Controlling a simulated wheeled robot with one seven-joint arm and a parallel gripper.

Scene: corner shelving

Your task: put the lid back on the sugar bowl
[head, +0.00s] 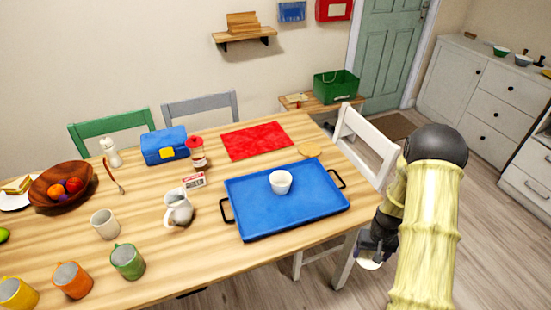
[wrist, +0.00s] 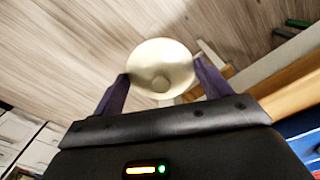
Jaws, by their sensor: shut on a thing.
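The white sugar bowl (head: 280,187) stands upright and uncovered on the blue tray (head: 250,225), near the tray's middle. The lid is a round cream-white disc with a small knob; it shows in the wrist view (wrist: 172,52) between my two purple fingers. My gripper (wrist: 160,70) is shut on the lid. In the head view my gripper (head: 373,250) is low at the right, beyond the table's front right edge, with the lid (head: 369,265) under it, partly hidden. The lid is well apart from the bowl.
A white jug (head: 178,208) and a small labelled card (head: 194,181) stand left of the tray. The tray has black handles. A white chair (head: 365,145) is by the table's right end. A red mat (head: 257,140) lies behind the tray. The tray around the bowl is clear.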

